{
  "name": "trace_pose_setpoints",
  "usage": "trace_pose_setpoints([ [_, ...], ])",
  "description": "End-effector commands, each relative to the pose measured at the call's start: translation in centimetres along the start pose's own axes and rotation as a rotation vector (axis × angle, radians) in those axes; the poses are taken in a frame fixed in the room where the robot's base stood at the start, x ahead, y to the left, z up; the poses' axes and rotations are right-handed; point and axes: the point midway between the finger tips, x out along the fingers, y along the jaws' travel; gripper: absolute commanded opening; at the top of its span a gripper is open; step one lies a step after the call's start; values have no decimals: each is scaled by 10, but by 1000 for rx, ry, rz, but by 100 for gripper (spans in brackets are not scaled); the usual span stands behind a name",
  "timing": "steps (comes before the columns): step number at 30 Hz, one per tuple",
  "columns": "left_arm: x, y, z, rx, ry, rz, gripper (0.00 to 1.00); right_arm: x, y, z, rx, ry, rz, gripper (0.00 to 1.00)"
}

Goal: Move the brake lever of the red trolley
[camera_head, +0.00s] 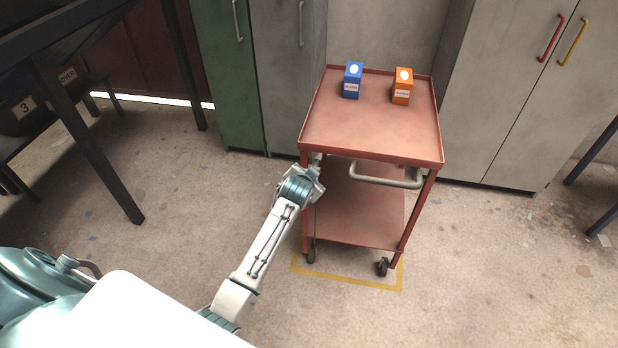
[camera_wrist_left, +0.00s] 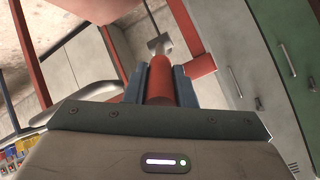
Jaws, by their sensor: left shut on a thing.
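The red trolley (camera_head: 372,130) stands in the middle of the head view, with a grey push handle (camera_head: 388,178) on its near side. My left gripper (camera_head: 318,180) is at the trolley's near left corner post, just below the top tray. In the left wrist view, the jaws (camera_wrist_left: 160,85) are shut around a red cylindrical grip, the brake lever (camera_wrist_left: 161,72), with a grey piece (camera_wrist_left: 160,43) beyond it. In the head view my gripper mostly hides the lever. My right gripper is out of view.
A blue box (camera_head: 352,82) and an orange box (camera_head: 402,87) stand on the top tray. Yellow floor tape (camera_head: 350,282) marks the trolley's place. Green and grey cabinets (camera_head: 285,70) stand behind it. A dark table (camera_head: 80,130) is at left.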

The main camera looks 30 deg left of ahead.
Motion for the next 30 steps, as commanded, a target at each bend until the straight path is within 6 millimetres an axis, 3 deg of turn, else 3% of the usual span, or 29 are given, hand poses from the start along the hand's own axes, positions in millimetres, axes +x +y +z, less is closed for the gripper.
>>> trace_pose_setpoints([
  [9,1,6,8,-2,74,-47,0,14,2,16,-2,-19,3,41],
  [22,1,6,9,-1,80,-52,0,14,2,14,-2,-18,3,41],
  [23,1,6,9,-1,80,-52,25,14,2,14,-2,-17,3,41],
  [26,1,6,9,-1,80,-52,45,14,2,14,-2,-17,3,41],
  [30,1,6,8,-1,80,-53,45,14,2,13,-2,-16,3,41],
])
